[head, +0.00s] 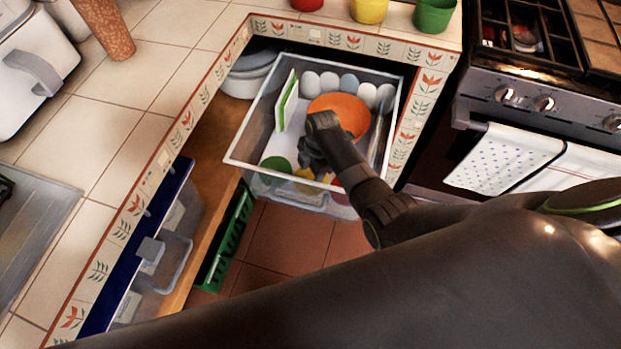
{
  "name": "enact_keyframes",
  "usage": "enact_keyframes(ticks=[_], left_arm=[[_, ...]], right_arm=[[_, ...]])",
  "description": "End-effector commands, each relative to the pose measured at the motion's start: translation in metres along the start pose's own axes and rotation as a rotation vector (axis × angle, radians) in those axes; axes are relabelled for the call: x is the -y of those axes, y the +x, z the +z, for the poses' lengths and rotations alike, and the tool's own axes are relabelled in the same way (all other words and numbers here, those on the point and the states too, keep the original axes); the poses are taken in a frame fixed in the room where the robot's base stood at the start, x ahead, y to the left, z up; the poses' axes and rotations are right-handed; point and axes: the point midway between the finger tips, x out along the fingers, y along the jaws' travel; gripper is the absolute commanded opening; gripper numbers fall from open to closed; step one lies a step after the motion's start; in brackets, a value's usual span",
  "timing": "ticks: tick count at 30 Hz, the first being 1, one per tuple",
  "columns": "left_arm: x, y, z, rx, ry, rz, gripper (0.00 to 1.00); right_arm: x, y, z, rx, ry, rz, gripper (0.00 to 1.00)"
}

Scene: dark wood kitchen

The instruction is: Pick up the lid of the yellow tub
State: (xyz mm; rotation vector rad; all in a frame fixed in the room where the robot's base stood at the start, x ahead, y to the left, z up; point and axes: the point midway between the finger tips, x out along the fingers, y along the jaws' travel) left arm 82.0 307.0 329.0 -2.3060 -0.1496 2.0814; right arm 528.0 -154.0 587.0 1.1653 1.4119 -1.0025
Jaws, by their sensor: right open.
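The yellow tub (369,9) stands on the counter at the top edge, cut off by the picture. A flat yellow piece (306,184), which looks like its lid, lies near the front of the open drawer (238,137), between a green round piece (276,166) and a red one partly hidden by my arm. My right gripper (310,160) is open and reaches down into the drawer, just above and behind the yellow piece. Its fingers are small and dark, and I cannot tell whether they touch anything. My left gripper is out of view.
The drawer also holds an orange bowl (343,112), several white and grey round items at the back, and an upright green-edged board (287,101). Red and green tubs (434,15) flank the yellow one. The stove (520,70) stands right.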

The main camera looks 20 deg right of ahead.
Motion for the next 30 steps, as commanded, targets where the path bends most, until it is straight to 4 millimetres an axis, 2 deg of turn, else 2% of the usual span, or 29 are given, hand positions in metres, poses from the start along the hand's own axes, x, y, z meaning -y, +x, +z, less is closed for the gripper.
enact_keyframes(ticks=[5, 16, 24, 30], left_arm=[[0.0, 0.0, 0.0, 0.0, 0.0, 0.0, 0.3], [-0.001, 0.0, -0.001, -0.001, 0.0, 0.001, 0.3], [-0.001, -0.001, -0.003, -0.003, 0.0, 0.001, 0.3], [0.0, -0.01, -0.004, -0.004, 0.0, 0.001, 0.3]], right_arm=[[0.0, 0.0, 0.0, 0.0, 0.0, 0.0, 0.54], [0.0, 0.0, 0.0, 0.0, 0.0, 0.0, 0.07], [0.0, -0.003, -0.001, 0.0, 0.0, 0.0, 0.06], [-0.001, -0.03, -0.005, 0.0, -0.001, 0.003, 0.06]])
